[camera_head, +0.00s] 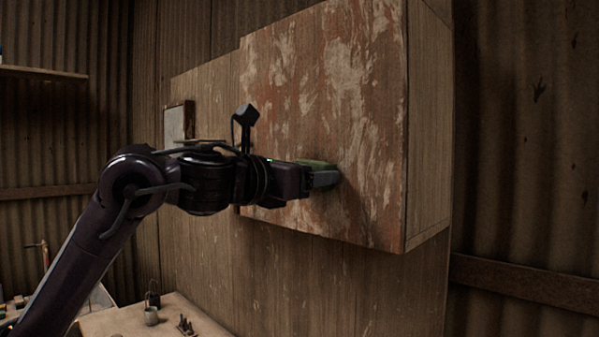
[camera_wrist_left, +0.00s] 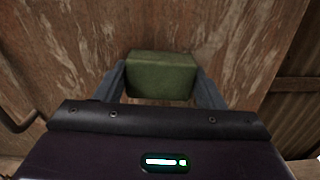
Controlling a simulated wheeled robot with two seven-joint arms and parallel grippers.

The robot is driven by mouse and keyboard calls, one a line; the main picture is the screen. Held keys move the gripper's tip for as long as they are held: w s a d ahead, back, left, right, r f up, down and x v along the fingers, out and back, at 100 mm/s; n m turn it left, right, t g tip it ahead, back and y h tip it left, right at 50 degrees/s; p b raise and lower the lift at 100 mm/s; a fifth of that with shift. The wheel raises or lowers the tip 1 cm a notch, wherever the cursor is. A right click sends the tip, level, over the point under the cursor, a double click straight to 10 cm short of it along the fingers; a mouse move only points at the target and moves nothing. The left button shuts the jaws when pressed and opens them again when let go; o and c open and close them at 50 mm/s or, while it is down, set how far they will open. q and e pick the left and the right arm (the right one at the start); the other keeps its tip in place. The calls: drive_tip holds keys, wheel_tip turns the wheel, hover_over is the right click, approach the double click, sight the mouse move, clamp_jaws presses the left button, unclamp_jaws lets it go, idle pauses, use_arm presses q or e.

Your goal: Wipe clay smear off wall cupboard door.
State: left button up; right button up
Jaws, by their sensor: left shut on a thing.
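The wall cupboard door (camera_head: 300,85) is wooden with worn reddish-brown and pale patches; it also fills the back of the left wrist view (camera_wrist_left: 60,50). I cannot tell the clay smear apart from these patches. My left gripper (camera_head: 325,178) is shut on a green block, perhaps a sponge (camera_head: 316,163), held at the lower middle of the door. In the left wrist view the green block (camera_wrist_left: 162,75) sits between the two fingers with its far side at or close to the door; I cannot tell whether it touches. My right gripper is not in view.
Below the cupboard is a bench (camera_head: 118,322) with a small cup (camera_head: 151,316) and other small items. A framed panel (camera_head: 179,123) hangs left of the cupboard. A shelf (camera_head: 40,73) is at far left. The space right of the cupboard is free.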

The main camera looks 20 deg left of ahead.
sight(350, 175)
use_arm(q)
drive_tip(key=shift+s+d+p, duration=0.3)
drive_tip(key=shift+s+d, duration=0.1)
drive_tip(key=shift+d, duration=0.75)
drive_tip(key=shift+s+d+p, duration=0.3)
drive_tip(key=shift+s+d, duration=0.15)
drive_tip(key=shift+d, duration=0.65)
drive_tip(key=shift+s+d+p, duration=0.3)
drive_tip(key=shift+s+d, duration=0.1)
drive_tip(key=shift+d, duration=0.75)
drive_tip(key=shift+w+a, duration=0.3)
drive_tip(key=shift+a, duration=0.25)
drive_tip(key=w+a+b, duration=0.1)
drive_tip(key=w+a, duration=0.2)
drive_tip(key=a, duration=0.7)
drive_tip(key=shift+w+a, duration=0.2)
drive_tip(key=shift+w, duration=0.1)
drive_tip(key=b+v, duration=0.1)
drive_tip(key=v, duration=0.5)
drive_tip(key=shift+b, duration=0.4)
